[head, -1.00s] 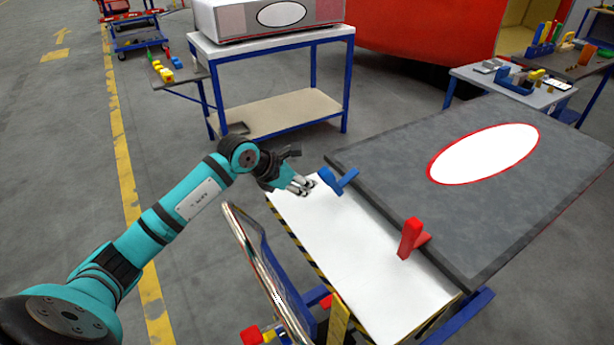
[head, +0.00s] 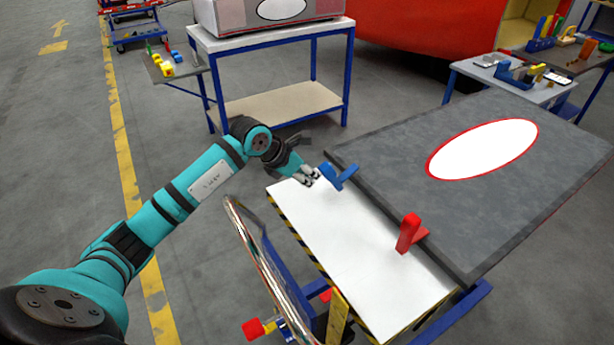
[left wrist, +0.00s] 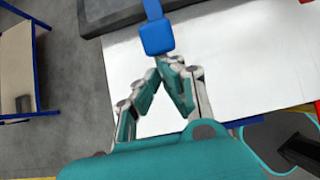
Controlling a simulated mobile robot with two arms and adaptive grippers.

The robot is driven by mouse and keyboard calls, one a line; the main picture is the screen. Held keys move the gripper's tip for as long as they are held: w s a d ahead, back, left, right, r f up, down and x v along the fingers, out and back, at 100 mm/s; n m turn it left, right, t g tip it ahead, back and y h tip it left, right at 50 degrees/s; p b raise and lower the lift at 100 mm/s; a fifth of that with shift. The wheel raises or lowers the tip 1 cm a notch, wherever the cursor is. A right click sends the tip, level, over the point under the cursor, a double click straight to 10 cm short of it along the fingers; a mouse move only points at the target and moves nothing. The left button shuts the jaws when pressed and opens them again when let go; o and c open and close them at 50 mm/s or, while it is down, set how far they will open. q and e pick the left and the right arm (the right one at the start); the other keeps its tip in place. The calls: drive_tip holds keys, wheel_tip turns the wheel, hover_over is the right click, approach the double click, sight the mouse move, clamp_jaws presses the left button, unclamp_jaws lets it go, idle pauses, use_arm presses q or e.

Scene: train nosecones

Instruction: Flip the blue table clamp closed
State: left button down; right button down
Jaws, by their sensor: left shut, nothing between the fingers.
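The blue table clamp (head: 336,176) sits at the near left edge of the dark grey panel (head: 400,150), at the far end of the white tabletop (head: 350,262). It also shows in the left wrist view (left wrist: 157,36), with its block end toward me. My left gripper (head: 313,178) is just left of the clamp, low over the white top. In the left wrist view its fingertips (left wrist: 172,62) are together and empty, just short of the clamp's block; I cannot tell if they touch it. My right gripper is not in view.
A red clamp (head: 409,233) stands upright on the same panel edge nearer me. A cart's curved metal rail (head: 262,255) stands left of the table. A blue-framed bench (head: 275,105) is behind, and a side table with tools (head: 515,85) is at the back right.

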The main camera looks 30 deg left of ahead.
sight(325, 162)
use_arm(q)
drive_tip(key=shift+w+r, duration=0.1)
drive_tip(key=shift+r, duration=0.1)
drive_tip(key=w+d+r+g+y+p, duration=0.1)
drive_tip(key=w+r+g+p, duration=0.1)
drive_tip(key=shift+w+d+r+g+p, duration=0.15)
drive_tip(key=shift+d+g+p, duration=0.05)
drive_tip(key=shift+g+p, duration=0.1)
drive_tip(key=shift+w+d+r+g+y, duration=0.15)
drive_tip(key=shift+w+d+g+y, duration=0.15)
drive_tip(key=shift+w+g+y, duration=0.2)
drive_tip(key=shift+w+d, duration=0.2)
drive_tip(key=shift+w, duration=0.05)
drive_tip(key=shift+w+r+b, duration=0.15)
drive_tip(key=shift+b, duration=0.2)
drive_tip(key=shift+d, duration=0.1)
